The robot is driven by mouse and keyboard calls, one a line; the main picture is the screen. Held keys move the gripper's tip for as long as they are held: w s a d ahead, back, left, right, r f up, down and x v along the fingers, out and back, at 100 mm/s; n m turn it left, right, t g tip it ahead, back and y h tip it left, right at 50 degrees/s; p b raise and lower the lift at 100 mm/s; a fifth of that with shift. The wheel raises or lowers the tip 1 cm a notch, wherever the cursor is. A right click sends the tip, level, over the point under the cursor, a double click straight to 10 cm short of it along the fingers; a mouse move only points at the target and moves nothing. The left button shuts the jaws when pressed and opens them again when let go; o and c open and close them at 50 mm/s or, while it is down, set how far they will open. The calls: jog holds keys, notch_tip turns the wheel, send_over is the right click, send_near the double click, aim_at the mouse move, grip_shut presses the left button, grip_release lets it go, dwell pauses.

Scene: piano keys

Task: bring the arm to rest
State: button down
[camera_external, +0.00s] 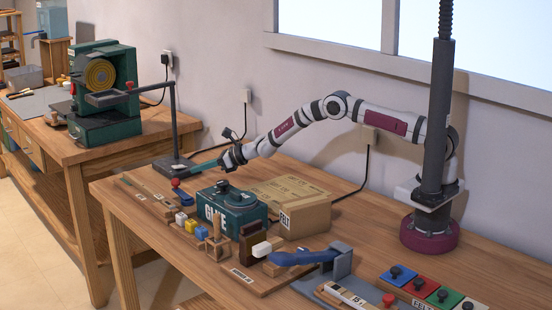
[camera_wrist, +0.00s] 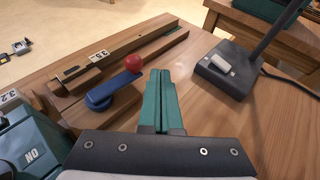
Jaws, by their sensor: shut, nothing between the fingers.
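My arm stretches left from its maroon base across the wooden bench (camera_external: 330,215). My gripper (camera_external: 197,168) is at the far left of the reach, held above the bench, just behind the dark green GLUE box (camera_external: 236,213). In the wrist view my gripper (camera_wrist: 161,76) shows its two teal fingers pressed together, with nothing between them. The finger tips appear just right of a red ball (camera_wrist: 133,63) on a blue lever (camera_wrist: 112,92). I cannot tell how high they are above the bench.
A black stand base (camera_wrist: 225,70) is at the right. A cardboard box (camera_external: 300,218), a blue-handled tool (camera_external: 300,257) and coloured blocks (camera_external: 187,224) crowd the bench. Bare wood shows between lever and stand.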

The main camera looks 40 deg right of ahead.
jog(key=s+d+r, duration=0.3)
jog(key=d+r, duration=0.1)
jog(key=d, duration=0.5)
jog(key=s+a+r+n+g+y, duration=0.1)
jog(key=s+r+n+g+y, duration=0.1)
jog(key=s+r+n, duration=0.65)
jog(key=s+d+r+n+g, duration=0.1)
jog(key=s+r+n+g, duration=0.2)
jog(key=s, duration=0.4)
jog(key=s+d+r+n+g, duration=0.1)
jog(key=s+r+n+g, duration=0.15)
jog(key=s+r, duration=0.35)
jog(key=s+d+f+n+g+h, duration=0.1)
jog(key=s+d+f+n+h, duration=0.1)
jog(key=s+d, duration=0.3)
jog(key=s+d+f+n+g+h, duration=0.1)
jog(key=s+d, duration=0.5)
jog(key=s, duration=0.8)
jog(key=s+d+f+n+g+h, duration=0.1)
jog(key=s+d+f+n+h, duration=0.2)
jog(key=s, duration=0.6)
jog(key=d+n+h, duration=0.2)
jog(key=d+h, duration=0.1)
jog(key=shift+s+d+f, duration=0.15)
jog(key=shift+s+d, duration=0.05)
jog(key=shift+w, duration=0.15)
